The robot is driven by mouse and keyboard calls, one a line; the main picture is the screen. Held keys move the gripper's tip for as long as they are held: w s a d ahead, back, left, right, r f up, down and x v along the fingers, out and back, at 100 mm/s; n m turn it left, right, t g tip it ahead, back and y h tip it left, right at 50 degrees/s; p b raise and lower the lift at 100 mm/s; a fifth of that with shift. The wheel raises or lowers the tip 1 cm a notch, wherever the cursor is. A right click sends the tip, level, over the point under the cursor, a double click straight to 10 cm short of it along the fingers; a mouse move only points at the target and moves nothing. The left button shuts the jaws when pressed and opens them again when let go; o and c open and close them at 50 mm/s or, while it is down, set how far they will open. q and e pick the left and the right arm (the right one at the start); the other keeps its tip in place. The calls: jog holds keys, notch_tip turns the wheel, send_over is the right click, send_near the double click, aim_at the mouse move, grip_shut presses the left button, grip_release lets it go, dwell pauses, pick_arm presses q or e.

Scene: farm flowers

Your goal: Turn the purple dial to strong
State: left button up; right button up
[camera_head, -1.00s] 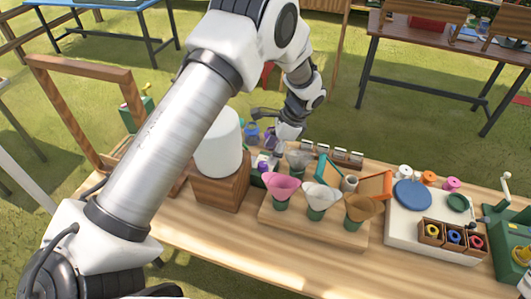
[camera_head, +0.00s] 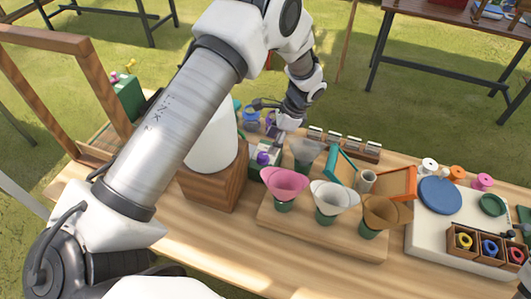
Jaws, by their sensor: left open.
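The purple dial (camera_head: 263,158) sits on a small pale and green unit behind the pink cone, just right of the wooden block. My left gripper (camera_head: 278,137) is open and points down just behind and slightly right of the dial. It looks apart from the dial, though its fingertips are small and partly hidden. No strength marking on the dial can be read.
A wooden block (camera_head: 213,184) with a white cylinder stands left of the dial. A wooden stand (camera_head: 325,238) holds pink, white and tan cones in front, with a grey cone (camera_head: 306,152) close on the right. Blue and purple pots stand behind.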

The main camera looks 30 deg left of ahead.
aim_at(264, 155)
pick_arm(q)
jog(key=x, duration=0.2)
jog(key=p+x, duration=0.1)
jog(key=x, duration=0.2)
jog(key=shift+s, duration=0.25)
jog(key=shift+w+a+f, duration=0.1)
jog(key=shift+f, duration=0.2)
jog(key=shift+r, duration=0.1)
grip_shut()
